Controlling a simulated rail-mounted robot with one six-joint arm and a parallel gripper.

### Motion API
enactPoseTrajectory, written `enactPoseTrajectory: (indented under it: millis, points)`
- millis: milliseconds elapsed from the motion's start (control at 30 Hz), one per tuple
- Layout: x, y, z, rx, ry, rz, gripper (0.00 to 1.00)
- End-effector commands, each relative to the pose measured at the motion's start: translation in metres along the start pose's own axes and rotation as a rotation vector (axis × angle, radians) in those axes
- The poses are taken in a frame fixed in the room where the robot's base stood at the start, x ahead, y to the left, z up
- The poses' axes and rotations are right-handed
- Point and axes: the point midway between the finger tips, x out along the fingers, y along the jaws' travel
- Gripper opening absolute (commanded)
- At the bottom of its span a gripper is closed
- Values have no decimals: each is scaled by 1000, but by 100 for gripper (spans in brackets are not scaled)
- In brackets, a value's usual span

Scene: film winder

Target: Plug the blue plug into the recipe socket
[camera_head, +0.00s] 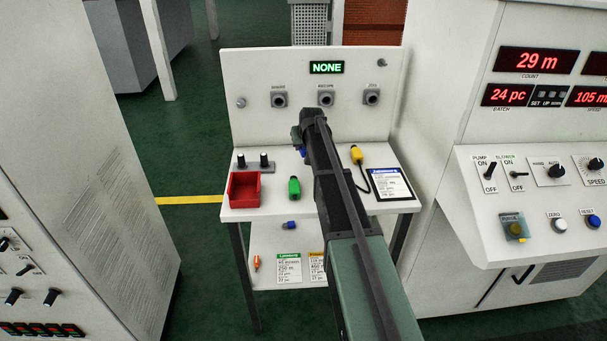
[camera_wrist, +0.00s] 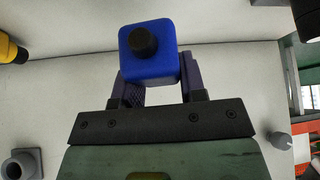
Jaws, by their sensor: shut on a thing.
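The blue plug (camera_wrist: 150,66) sits between the two fingers of my gripper (camera_wrist: 158,90), its black round end facing the wrist camera. In the head view only a small bit of the blue plug (camera_head: 302,152) shows beside my gripper (camera_head: 299,138), above the worktop. The recipe socket (camera_head: 325,97) is the middle of three grey sockets on the white upright panel, just above and behind my gripper. The plug is apart from it. A grey socket (camera_wrist: 22,164) shows at lower left in the wrist view; I cannot tell which.
Other sockets (camera_head: 279,98) (camera_head: 371,97) flank the middle one under a display (camera_head: 326,67) reading NONE. A red bin (camera_head: 244,188), green plug (camera_head: 294,188), yellow plug (camera_head: 357,155) with black cable and a card (camera_head: 388,184) lie on the worktop. Another blue piece (camera_head: 291,225) lies below.

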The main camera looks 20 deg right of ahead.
Motion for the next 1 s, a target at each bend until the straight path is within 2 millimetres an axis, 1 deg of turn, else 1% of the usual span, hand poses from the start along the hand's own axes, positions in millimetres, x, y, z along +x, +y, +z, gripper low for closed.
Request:
enactPoseTrajectory:
  millis: [33, 167, 200, 267, 333, 400, 633, 800, 833, 967, 1000]
  points:
    - [14, 0, 9, 0, 0, 0, 12]
    - [11, 0, 7, 0, 0, 0, 12]
    - [14, 0, 9, 0, 0, 0, 12]
    - [23, 0, 15, 0, 0, 0, 12]
    - [37, 0, 24, 0, 0, 0, 12]
    - [46, 0, 30, 0, 0, 0, 12]
    - [41, 0, 27, 0, 0, 0, 12]
    - [46, 0, 30, 0, 0, 0, 12]
    - [45, 0, 29, 0, 0, 0, 43]
    - [45, 0, 29, 0, 0, 0, 62]
    - [45, 0, 29, 0, 0, 0, 64]
